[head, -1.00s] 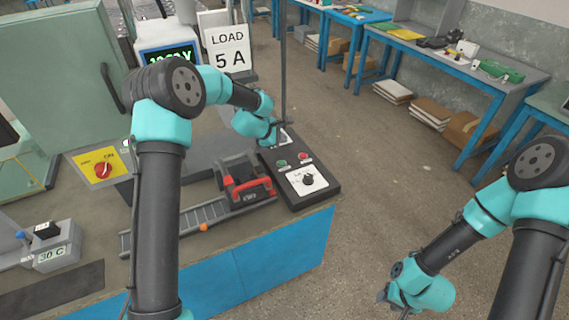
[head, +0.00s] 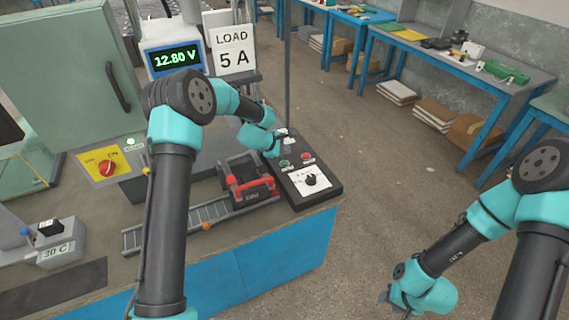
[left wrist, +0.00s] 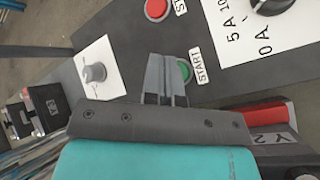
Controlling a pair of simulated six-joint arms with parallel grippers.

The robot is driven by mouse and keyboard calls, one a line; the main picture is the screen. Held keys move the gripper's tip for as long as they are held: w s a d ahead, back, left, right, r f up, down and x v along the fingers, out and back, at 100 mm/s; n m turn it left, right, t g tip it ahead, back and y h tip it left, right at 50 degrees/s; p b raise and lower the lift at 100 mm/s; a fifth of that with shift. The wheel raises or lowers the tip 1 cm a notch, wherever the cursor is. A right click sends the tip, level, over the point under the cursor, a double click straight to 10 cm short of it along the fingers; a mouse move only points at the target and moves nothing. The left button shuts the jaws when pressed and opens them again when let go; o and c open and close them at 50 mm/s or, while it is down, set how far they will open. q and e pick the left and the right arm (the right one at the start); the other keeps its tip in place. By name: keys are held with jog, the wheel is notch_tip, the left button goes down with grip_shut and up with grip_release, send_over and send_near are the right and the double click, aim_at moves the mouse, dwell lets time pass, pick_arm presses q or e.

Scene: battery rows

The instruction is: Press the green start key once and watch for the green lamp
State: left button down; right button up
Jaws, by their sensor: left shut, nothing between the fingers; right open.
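The green start key (head: 284,163) is on the black control box (head: 322,197), left of a red key (head: 307,156). My left gripper (head: 277,151) is shut and empty beside it. In the left wrist view its shut fingertips (left wrist: 167,72) partly overlap the green start key (left wrist: 184,70), by the START label; I cannot tell whether they touch it. My right gripper (head: 388,294) hangs open over the floor at the right.
The voltage display (head: 175,58) reads 12.80 V, beside a LOAD 5 A sign (head: 232,50). A black battery with a red handle (head: 250,186) sits left of the control box. A yellow plate with a red knob (head: 107,167) is further left. Open floor lies at the right.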

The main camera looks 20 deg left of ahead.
aim_at(288, 163)
pick_arm(q)
jog(key=shift+f, duration=1.6)
dwell(0.8)
jog(key=shift+f, duration=0.4)
jog(key=shift+s+f, duration=0.25)
jog(key=shift+f, duration=0.65)
dwell(1.2)
jog(key=shift+s+r, duration=0.15)
jog(key=shift+r, duration=0.05)
dwell(0.5)
jog(key=shift+a+r, duration=0.2)
jog(key=shift+r, duration=1.4)
jog(key=shift+d+r, duration=0.15)
jog(key=shift+r, duration=1.1)
